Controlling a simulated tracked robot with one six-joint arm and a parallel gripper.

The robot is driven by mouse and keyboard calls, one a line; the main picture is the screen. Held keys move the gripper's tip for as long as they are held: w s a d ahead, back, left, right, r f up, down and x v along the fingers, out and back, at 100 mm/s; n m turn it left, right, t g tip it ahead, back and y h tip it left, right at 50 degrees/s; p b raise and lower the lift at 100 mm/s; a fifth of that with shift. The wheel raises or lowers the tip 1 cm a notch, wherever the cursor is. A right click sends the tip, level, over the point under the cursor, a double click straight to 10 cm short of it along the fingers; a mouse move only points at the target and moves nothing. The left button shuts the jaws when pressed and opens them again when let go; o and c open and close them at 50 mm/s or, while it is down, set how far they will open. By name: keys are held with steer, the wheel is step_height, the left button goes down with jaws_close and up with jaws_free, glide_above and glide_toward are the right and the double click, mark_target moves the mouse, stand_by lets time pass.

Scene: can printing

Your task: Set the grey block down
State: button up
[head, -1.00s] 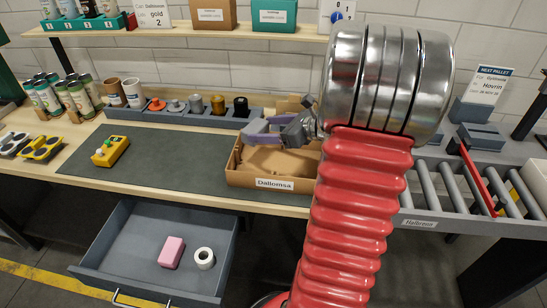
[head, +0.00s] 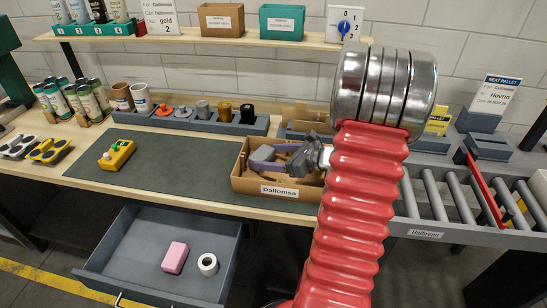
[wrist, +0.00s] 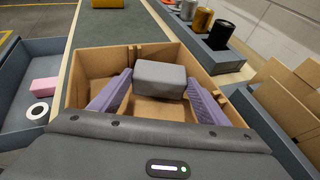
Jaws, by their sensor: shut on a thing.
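The grey block (head: 263,153) is held between the purple fingers of my gripper (head: 272,157). It also shows in the wrist view (wrist: 160,77), with a finger against each side of it. My gripper is shut on the block, over the open cardboard box (head: 245,185) labelled "Dallomsa". The box walls (wrist: 160,50) surround the fingers in the wrist view. I cannot tell whether the block touches the box floor, as its underside is hidden.
A dark green mat (head: 180,170) left of the box is mostly clear, with a yellow device (head: 117,155) on it. An open drawer (head: 130,250) holds a pink block (head: 175,257) and a white roll (head: 207,264). Rollers (head: 435,198) lie right.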

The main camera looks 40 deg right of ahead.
steer(key=shift+f, duration=0.3)
steer(key=o, duration=1)
steer(key=shift+f, duration=0.1)
steer(key=shift+s, duration=0.1)
steer(key=v, duration=1.2)
